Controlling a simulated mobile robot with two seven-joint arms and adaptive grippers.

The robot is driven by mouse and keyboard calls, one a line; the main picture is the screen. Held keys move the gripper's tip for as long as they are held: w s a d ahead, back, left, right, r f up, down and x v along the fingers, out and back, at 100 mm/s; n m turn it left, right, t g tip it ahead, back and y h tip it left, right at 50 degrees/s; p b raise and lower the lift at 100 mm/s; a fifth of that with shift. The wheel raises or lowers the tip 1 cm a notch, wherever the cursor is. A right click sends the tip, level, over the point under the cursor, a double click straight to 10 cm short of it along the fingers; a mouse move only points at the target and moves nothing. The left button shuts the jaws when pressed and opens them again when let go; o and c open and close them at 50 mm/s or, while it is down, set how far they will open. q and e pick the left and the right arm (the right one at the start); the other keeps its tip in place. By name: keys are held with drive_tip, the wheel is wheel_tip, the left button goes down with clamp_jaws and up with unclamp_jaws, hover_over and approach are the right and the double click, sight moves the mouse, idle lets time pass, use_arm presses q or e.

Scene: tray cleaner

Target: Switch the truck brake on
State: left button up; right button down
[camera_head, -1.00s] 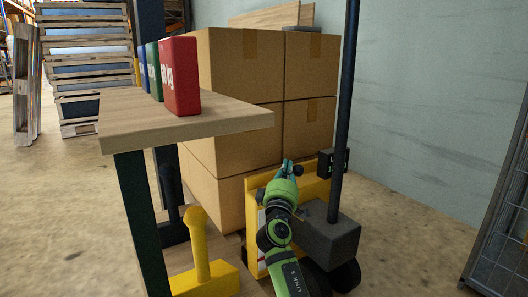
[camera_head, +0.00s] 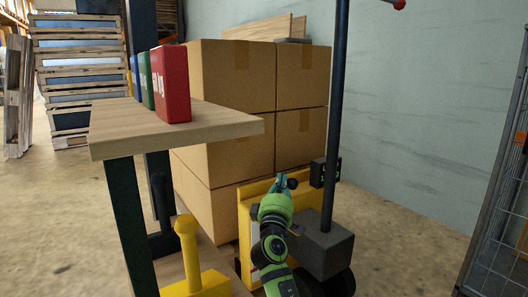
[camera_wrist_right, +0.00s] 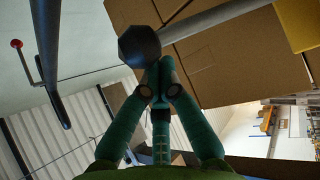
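The truck is a yellow pallet truck (camera_head: 249,215) with a dark upright pole (camera_head: 338,110) rising from a dark grey block (camera_head: 321,248). A lever with a dark knob (camera_head: 292,183) sticks out at its top, taken here to be the brake. In the right wrist view the knob (camera_wrist_right: 139,46) is large, on a grey rod (camera_wrist_right: 205,22). My green right gripper (camera_head: 283,185) is at the knob. In the wrist view its fingertips (camera_wrist_right: 160,68) are together just below the knob, close to or touching it; contact cannot be told. My left gripper is out of view.
Stacked cardboard boxes (camera_head: 235,100) stand behind the truck. A wire cage (camera_head: 497,190) is at the right edge. Open floor lies between cage and truck.

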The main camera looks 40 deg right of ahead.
wheel_tip(320, 180, up, 10)
idle(0.4)
idle(0.4)
